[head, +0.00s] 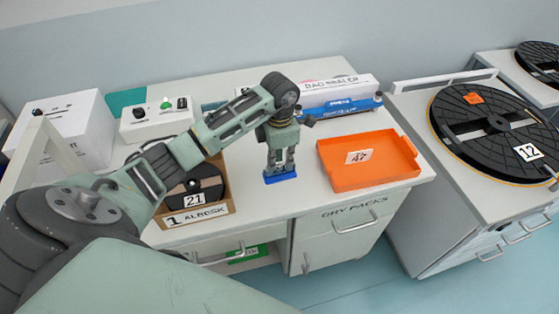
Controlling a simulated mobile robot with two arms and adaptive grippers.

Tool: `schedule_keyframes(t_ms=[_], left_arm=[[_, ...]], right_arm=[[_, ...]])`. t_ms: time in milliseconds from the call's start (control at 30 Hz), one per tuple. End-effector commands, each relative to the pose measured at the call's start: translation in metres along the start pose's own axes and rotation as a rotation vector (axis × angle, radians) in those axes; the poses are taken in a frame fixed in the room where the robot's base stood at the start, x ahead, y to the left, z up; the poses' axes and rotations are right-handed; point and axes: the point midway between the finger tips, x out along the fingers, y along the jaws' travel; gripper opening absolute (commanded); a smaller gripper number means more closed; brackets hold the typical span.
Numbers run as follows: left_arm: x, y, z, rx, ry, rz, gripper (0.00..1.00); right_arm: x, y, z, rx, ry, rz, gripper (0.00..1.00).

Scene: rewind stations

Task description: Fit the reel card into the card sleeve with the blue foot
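My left gripper (281,167) points down at the front middle of the white bench, directly over a blue foot (281,178). The blue foot stands on the bench top. It appears to belong to the card sleeve, whose upper part is hidden behind or between my fingers. I cannot make out the reel card; if it is at my fingers, they hide it. Whether the fingers are shut on anything is too small to tell. My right gripper is not in view.
An orange tray (398,178) marked 47 lies right of the gripper. A cardboard box (201,219) with reel 21 stands left. A large black reel (486,154) marked 12 lies on the right cabinet.

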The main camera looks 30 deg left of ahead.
Motion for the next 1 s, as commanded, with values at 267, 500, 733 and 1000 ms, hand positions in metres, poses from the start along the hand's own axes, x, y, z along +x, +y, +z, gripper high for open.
schedule_keyframes(t_ms=[267, 500, 733, 1000], left_arm=[[0.003, 0.0, 0.0, 0.0, 0.0, 0.0, 0.16], [0.003, 0.0, 0.0, 0.0, 0.0, 0.0, 0.23], [-0.003, -0.001, 0.0, 0.0, 0.0, -0.001, 0.23], [-0.048, 0.002, 0.001, 0.001, -0.004, 0.006, 0.23]], right_arm=[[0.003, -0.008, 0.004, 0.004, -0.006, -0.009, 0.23], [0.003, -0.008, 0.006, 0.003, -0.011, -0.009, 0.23], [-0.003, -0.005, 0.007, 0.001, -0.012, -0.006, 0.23], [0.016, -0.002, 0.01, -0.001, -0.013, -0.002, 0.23]])
